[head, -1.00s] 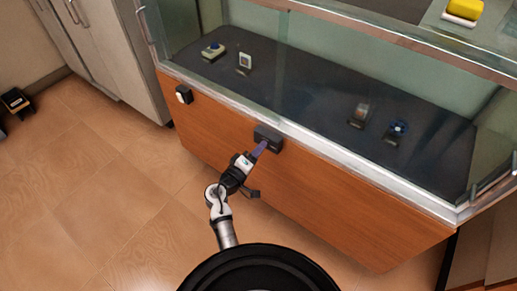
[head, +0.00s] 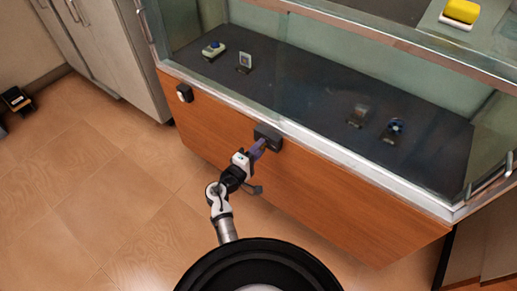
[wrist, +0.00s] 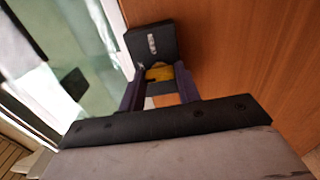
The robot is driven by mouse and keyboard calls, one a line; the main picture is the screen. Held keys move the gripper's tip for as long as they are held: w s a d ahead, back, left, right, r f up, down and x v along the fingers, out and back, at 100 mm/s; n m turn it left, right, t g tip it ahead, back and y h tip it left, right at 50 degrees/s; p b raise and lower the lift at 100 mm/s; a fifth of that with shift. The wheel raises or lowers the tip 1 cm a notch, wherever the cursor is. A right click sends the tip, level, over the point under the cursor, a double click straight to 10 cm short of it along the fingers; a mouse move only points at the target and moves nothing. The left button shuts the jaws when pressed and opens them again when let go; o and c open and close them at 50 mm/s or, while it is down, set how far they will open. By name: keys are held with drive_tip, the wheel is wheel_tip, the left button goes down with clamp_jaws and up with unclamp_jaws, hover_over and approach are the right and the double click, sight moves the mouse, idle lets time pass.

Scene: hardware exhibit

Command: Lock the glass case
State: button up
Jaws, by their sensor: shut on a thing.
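The glass case (head: 340,165) has clear panes over a wooden front panel (head: 330,205). A black box-shaped fitting (head: 268,133), which looks like a lock, sits on that panel just below the metal rim. In the wrist view the fitting (wrist: 150,42) has a pale mark on its face. My gripper (head: 261,147) reaches up to the fitting from the front. In the wrist view my gripper (wrist: 161,84) has its purple fingers on both sides of a small yellow piece (wrist: 159,73) at the fitting's lower edge. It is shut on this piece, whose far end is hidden.
Inside the case, small exhibits such as a green-and-white device (head: 213,50) and a round blue item (head: 394,128) stand on a dark base. A small black-and-white fitting (head: 184,93) is on the panel's left. Grey cabinets (head: 110,50) stand left; the tiled floor (head: 90,190) is open.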

drive_tip(key=o, duration=1)
drive_tip(key=b+v, duration=0.1)
drive_tip(key=v, duration=1.3)
drive_tip(key=shift+b, duration=0.4)
